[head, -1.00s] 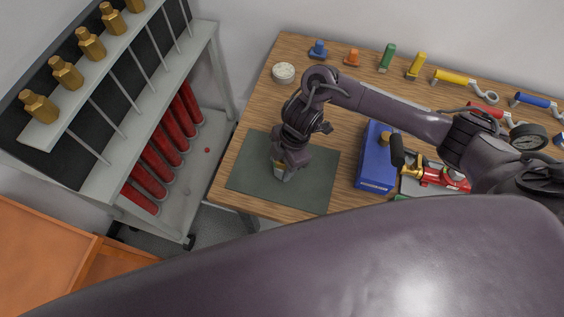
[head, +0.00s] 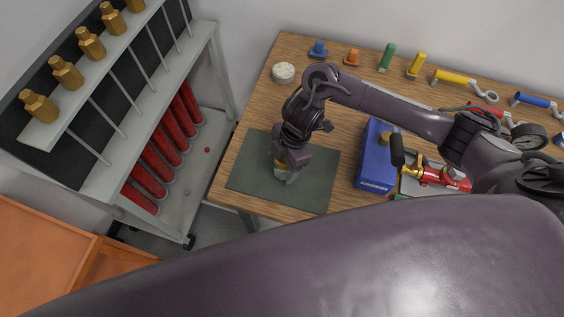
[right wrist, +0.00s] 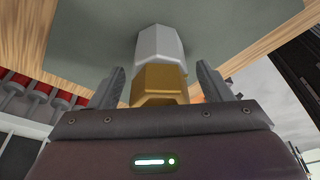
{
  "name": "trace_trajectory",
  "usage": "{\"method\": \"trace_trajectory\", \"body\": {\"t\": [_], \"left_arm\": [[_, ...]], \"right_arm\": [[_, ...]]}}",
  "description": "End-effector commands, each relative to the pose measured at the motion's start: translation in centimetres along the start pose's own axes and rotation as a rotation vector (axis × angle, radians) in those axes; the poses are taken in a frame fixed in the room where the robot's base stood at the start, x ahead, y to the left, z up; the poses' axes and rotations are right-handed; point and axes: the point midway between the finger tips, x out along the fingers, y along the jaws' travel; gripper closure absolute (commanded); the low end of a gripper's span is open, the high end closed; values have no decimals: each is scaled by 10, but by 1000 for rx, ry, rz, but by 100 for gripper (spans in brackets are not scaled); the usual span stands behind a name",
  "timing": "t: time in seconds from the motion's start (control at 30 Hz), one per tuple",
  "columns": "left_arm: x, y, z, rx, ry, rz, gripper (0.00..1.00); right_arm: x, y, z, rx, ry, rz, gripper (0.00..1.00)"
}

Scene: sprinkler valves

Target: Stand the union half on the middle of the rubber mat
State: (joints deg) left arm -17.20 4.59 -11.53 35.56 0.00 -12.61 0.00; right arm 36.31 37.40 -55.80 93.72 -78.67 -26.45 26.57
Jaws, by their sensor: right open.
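The union half is a hex piece with a brass part and a silver-grey part. In the right wrist view the union half (right wrist: 160,84) sits between the fingers of my right gripper (right wrist: 160,88), with a gap on each side. The silver part is against the dark green rubber mat (right wrist: 90,45). In the head view my right gripper (head: 285,172) points down over the middle of the rubber mat (head: 312,193), open around the union half, which it mostly hides. The union half looks upright near the mat's middle. My left gripper is not in view.
A blue box (head: 378,160) stands right of the mat, beside a red tool (head: 440,178). A white round pot (head: 283,73) is behind the mat. Several coloured handles line the table's back. A rack (head: 120,95) with brass fittings stands left of the table (head: 262,110).

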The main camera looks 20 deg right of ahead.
Motion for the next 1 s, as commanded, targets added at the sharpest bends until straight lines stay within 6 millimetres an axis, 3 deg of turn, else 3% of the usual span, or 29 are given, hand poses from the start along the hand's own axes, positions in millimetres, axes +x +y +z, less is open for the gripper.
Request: {"method": "trace_trajectory", "body": {"t": [0.13, 0.3, 0.5, 0.67, 1.0], "left_arm": [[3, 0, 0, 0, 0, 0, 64], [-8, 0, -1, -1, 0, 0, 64], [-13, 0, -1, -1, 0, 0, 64], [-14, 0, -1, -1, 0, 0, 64], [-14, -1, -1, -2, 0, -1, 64]], "right_arm": [[-28, 1, 1, -3, -3, 6, 28], [-70, 2, 1, -2, -7, 7, 28], [-101, 1, 1, -1, -4, 4, 28], [-111, 0, 0, 0, -2, 1, 28], [-112, 0, 0, 1, -1, -1, 28]]}}
